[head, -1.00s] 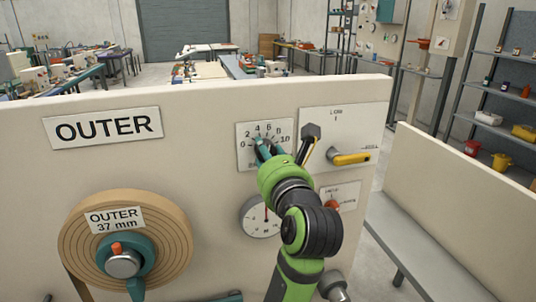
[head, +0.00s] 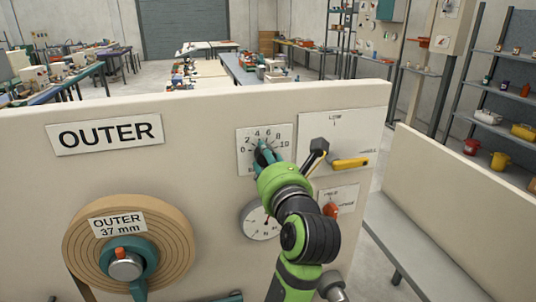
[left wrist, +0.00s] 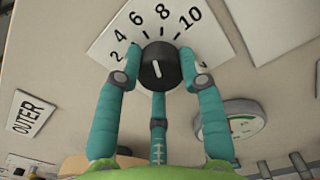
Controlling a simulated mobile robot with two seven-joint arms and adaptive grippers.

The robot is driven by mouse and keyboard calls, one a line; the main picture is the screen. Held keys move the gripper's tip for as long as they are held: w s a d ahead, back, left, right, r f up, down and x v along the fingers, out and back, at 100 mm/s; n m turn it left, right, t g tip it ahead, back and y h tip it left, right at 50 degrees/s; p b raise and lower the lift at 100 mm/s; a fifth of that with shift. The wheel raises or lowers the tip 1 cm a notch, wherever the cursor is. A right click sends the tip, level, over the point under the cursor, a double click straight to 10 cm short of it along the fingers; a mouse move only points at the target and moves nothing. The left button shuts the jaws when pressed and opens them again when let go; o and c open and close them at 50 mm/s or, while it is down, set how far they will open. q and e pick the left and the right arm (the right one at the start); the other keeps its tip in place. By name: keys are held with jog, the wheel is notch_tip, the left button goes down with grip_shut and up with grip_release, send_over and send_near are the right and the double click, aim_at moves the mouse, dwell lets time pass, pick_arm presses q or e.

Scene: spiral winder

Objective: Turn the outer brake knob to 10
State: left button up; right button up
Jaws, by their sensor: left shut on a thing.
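The brake knob (left wrist: 160,68) is a black round knob with a white pointer line, on a white dial plate (head: 246,133) marked from 0 to 10. In the left wrist view its pointer leans up and slightly left, roughly toward the 6. My left gripper (head: 264,155) is shut on the knob; its teal fingers (left wrist: 160,85) reach in from both sides and below. In the head view the gripper hides most of the knob. The OUTER sign (head: 105,134) is on the same panel. My right gripper is not in view.
A round gauge (head: 258,222) sits below the dial, partly behind my arm. A black-headed lever (head: 319,146) and a yellow handle (head: 350,163) are right of it, with a red knob (head: 331,210) lower down. A brown OUTER 37 mm roll (head: 172,235) is at lower left.

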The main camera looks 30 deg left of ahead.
pick_arm(q)
jog(key=shift+r+m+p, duration=0.15)
jog(key=shift+m+p, duration=2.15)
jog(key=shift+p, duration=0.05)
jog(key=shift+r+m+p, duration=0.15)
jog(key=shift+m+p, duration=2.15)
jog(key=o, duration=0.9)
jog(key=shift+o, duration=1.2)
jog(key=shift+f, duration=0.1)
jog(key=shift+w+a+f, duration=0.1)
jog(key=shift+a, duration=0.05)
